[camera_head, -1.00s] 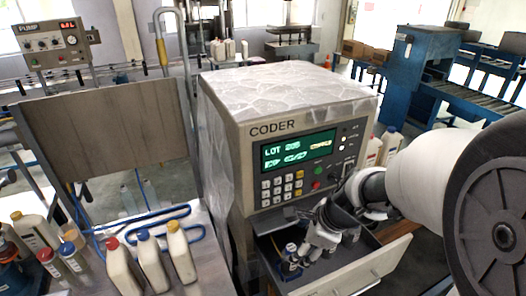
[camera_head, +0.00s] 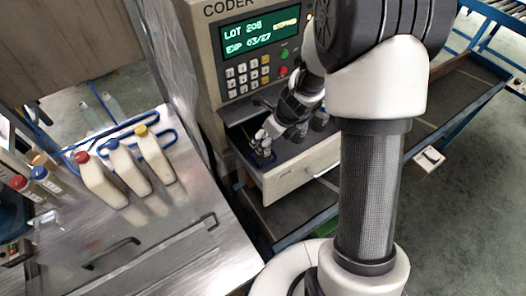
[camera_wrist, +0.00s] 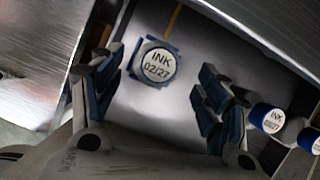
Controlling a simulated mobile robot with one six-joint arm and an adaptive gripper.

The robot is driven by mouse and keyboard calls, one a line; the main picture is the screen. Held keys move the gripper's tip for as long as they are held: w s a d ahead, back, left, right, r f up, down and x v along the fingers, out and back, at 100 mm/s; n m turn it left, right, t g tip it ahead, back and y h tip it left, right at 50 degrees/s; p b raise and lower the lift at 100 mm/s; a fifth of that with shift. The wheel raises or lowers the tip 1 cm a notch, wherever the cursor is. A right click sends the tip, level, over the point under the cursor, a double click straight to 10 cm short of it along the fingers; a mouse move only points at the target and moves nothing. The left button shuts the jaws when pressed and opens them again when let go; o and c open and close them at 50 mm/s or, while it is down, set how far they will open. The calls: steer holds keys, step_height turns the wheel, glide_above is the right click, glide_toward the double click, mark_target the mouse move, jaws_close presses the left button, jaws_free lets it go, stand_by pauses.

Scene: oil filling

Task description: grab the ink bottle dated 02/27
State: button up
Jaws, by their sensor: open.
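The ink bottle with "INK 02/27" on its round white cap (camera_wrist: 157,66) stands in the open drawer (camera_head: 301,172) of the coder. The wrist view shows it between the two fingers of my gripper (camera_wrist: 156,84), nearer the left finger, with gaps on both sides. My gripper (camera_head: 268,133) is open and points down into the drawer in the head view.
The coder's display (camera_head: 260,37) reads "LOT 205" and "EXP 03/27". The drawer's walls and front panel surround the gripper closely. A metal table (camera_head: 150,235) at left holds several bottles, including a red-capped one (camera_head: 101,181).

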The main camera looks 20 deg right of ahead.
steer(key=b+x, duration=0.1)
steer(key=x, duration=0.2)
steer(key=b+x, duration=0.2)
steer(key=shift+a+f, duration=0.3)
steer(key=shift+f, duration=0.05)
steer(key=shift+r, duration=0.1)
steer(key=c, duration=1.2)
steer(key=shift+o, duration=0.2)
steer(key=shift+r, duration=0.1)
